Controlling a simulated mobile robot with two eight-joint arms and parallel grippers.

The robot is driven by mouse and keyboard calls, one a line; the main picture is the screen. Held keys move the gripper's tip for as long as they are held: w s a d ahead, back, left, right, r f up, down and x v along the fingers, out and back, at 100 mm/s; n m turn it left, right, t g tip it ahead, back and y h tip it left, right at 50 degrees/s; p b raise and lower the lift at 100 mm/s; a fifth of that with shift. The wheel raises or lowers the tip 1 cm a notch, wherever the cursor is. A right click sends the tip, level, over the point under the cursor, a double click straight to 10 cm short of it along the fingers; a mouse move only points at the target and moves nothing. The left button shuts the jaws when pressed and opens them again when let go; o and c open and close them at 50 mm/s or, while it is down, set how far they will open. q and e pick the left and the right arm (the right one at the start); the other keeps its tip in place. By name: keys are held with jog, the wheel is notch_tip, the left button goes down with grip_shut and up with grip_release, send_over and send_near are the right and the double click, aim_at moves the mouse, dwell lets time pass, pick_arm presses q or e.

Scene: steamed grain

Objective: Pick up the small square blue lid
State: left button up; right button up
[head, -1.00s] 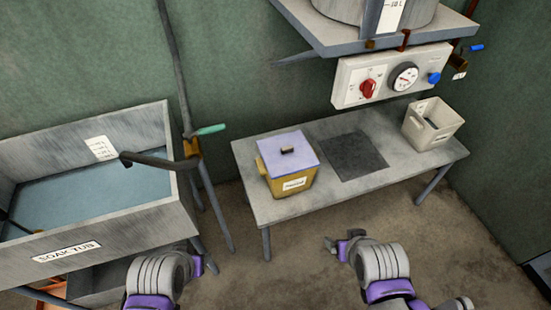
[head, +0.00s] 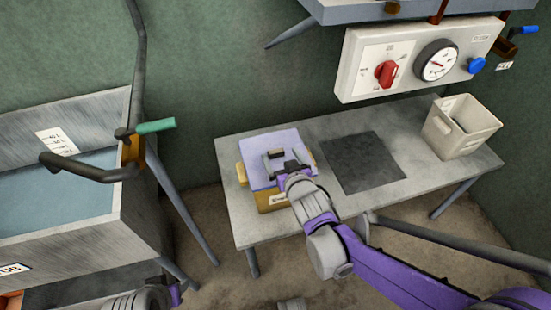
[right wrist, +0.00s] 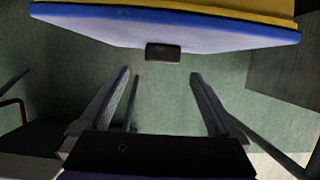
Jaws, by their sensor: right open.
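The small square blue lid (head: 256,176) lies on a yellow box (head: 243,174) on the grey table, with a dark handle (head: 276,154) at its middle. In the right wrist view the lid (right wrist: 95,28) spans the top with its blue edge, and the handle (right wrist: 162,53) stands out from it. My right gripper (head: 284,160) is open at the handle in the head view. In the right wrist view its open fingers (right wrist: 160,75) are spread, with the handle just beyond their tips. My left gripper (head: 178,290) is partly seen at the bottom edge; its jaws are unclear.
The table (head: 320,135) also bears a flat dark plate (head: 363,162) and a cream bin (head: 459,128). A control box (head: 418,58) with a red knob hangs above its back. A metal tub (head: 120,195) with a black-and-green lever (head: 155,126) stands at left.

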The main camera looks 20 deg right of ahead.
aim_at(276, 151)
jog(key=x, duration=0.2)
jog(key=f+b+x, duration=0.1)
jog(key=x, duration=0.1)
jog(key=shift+a, duration=0.15)
jog(key=shift+w+f, duration=0.1)
jog(key=shift+w, duration=0.3)
grip_shut()
